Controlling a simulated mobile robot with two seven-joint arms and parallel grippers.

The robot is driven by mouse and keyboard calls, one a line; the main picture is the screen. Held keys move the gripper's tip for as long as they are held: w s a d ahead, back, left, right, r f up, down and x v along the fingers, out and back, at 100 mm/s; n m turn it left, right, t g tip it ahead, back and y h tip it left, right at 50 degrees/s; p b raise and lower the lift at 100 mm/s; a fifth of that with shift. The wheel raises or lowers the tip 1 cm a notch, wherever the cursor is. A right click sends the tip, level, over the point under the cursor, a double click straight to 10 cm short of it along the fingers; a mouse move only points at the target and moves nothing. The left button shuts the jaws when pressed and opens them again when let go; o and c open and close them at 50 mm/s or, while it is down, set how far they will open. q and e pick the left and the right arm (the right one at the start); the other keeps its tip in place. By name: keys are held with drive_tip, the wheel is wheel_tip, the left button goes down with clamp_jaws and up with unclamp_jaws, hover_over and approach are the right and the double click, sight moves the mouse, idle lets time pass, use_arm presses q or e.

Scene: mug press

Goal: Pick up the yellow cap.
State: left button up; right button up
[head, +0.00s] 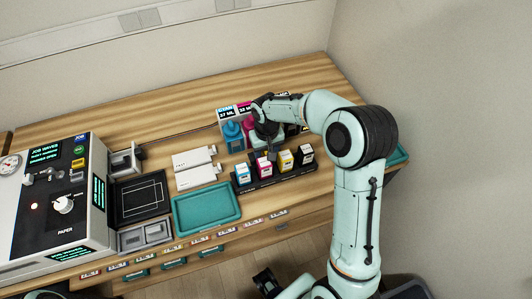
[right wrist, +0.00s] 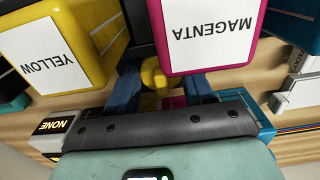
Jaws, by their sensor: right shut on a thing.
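The yellow cap (right wrist: 153,75) shows in the right wrist view as a small rounded yellow piece between the two blue fingers of my right gripper (right wrist: 160,88). The gripper is shut on it. A yellow container labelled YELLOW (right wrist: 60,50) is at the left of the fingers, and a magenta one labelled MAGENTA (right wrist: 205,35) is at the right. In the head view my right gripper (head: 271,155) points down just behind the row of small ink containers; the cap cannot be made out there. A dark gripper, apparently my left (head: 267,283), is low at the bottom edge, its jaws unclear.
The small yellow container (head: 285,161) stands with several others in a dark rack (head: 275,181). Large bottles, one cyan (head: 232,135), stand behind. An empty teal tray (head: 206,207) is left of the rack, with white packets (head: 197,176) behind it. A press machine (head: 60,195) fills the left.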

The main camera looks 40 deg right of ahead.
wheel_tip(320, 180, up, 19)
drive_tip(key=p, duration=0.2)
use_arm(q)
drive_tip(key=w+r+t+p, duration=0.1)
drive_tip(key=w+r+p, duration=0.65)
drive_tip(key=r, duration=0.35)
use_arm(e)
drive_tip(key=w+d+f, duration=0.2)
drive_tip(key=w+d, duration=0.4)
drive_tip(key=w, duration=0.1)
drive_tip(key=f+b, duration=0.1)
drive_tip(key=f, duration=0.1)
drive_tip(key=f+b, duration=0.1)
drive_tip(key=f, duration=0.1)
drive_tip(key=f+b, duration=0.1)
drive_tip(key=shift+s+d+f, duration=0.35)
drive_tip(key=shift+s+f, duration=0.05)
drive_tip(key=shift+f, duration=0.9)
use_arm(q)
drive_tip(key=s+f, duration=0.1)
drive_tip(key=f, duration=0.1)
drive_tip(key=s+f, duration=0.1)
drive_tip(key=s, duration=0.1)
drive_tip(key=shift+s+f, duration=0.15)
drive_tip(key=shift+f, duration=0.2)
drive_tip(key=shift+r, duration=0.2)
